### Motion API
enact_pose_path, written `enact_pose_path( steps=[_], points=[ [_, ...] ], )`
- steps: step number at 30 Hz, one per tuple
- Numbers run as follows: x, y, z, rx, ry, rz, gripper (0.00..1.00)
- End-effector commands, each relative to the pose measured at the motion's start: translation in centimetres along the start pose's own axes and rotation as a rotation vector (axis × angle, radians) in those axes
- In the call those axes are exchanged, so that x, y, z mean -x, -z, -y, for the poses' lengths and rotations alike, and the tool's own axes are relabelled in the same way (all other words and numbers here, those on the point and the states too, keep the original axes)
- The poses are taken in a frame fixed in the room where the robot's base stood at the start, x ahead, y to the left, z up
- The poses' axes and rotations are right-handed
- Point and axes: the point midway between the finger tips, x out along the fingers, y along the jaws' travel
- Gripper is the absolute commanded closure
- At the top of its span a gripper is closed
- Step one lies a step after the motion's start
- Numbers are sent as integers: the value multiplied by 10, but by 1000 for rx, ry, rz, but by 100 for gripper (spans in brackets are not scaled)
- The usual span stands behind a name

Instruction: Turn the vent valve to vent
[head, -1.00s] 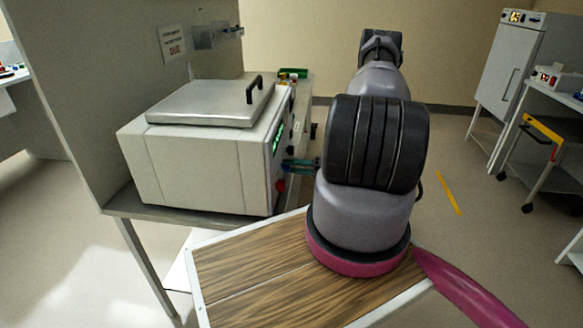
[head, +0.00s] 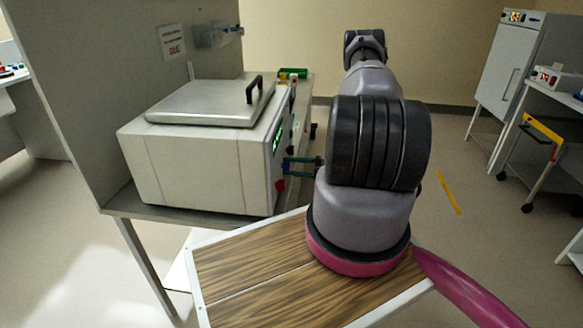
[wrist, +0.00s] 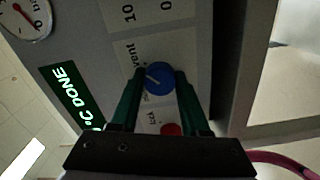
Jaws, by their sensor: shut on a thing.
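The vent valve is a round blue knob (wrist: 158,78) with a white pointer line on the front panel of a white boxy unit (head: 190,165). The word "vent" is printed beside it in the wrist view; another small label is hard to read. My gripper (wrist: 159,73) has its green fingers on either side of the knob and is shut on it. In the head view my gripper (head: 290,166) reaches the panel from the right, and the knob cannot be made out there.
A red button (wrist: 171,129) sits close by, between the fingers in the wrist view. A lit green display (wrist: 72,93) reads "°C DONE", and a dial gauge (wrist: 25,18) is above it. The unit stands on a grey bench (head: 150,214).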

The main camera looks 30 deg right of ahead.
Motion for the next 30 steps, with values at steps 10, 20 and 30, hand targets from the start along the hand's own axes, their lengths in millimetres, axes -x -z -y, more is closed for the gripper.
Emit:
enact_pose_path(
  steps=[10,20,30],
  points=[
    [1,0,1,-11,1,3,100],
    [1,0,0,-10,1,2,24],
    [16,-1,0,-8,0,4,24]
  ],
)
